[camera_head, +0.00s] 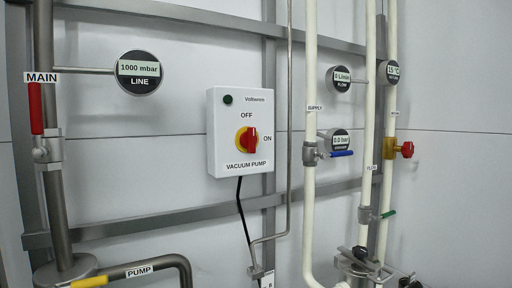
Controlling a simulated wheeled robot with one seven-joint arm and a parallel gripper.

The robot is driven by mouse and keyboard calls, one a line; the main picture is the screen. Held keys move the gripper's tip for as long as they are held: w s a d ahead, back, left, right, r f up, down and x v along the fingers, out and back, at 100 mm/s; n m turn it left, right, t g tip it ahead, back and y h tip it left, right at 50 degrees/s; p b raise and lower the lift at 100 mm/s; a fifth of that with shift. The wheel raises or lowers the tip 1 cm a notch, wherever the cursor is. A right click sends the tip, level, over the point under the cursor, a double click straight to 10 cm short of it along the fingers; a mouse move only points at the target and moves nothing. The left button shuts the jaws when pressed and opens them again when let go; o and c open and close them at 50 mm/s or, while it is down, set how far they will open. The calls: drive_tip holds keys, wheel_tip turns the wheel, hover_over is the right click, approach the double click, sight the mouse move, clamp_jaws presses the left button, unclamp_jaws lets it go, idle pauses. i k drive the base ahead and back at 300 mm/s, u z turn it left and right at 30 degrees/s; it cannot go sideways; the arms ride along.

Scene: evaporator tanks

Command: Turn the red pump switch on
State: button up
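The red pump switch (250,140) is a rotary knob on a yellow round plate, on the front of a white box (225,151) labelled "VACUUM PUMP". "OFF" is printed above the knob and "ON" to its right. The knob's grip looks upright, in line with "OFF". A small dark green lamp (227,99) at the box's top left looks unlit. The gauge (139,72) marked "LINE" reads 1000 mbar. My gripper is not in view.
Metal rails and a thin pipe (289,120) run beside the box. A black cable (241,210) hangs below it. A red-handled pipe labelled "MAIN" (36,108) stands at left. White pipes (310,200) with blue, red and green valve handles stand at right.

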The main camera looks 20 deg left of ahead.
sight(248, 140)
drive_tip(key=z, duration=0.25)
drive_tip(key=k, duration=0.1)
drive_tip(key=u, duration=1.3)
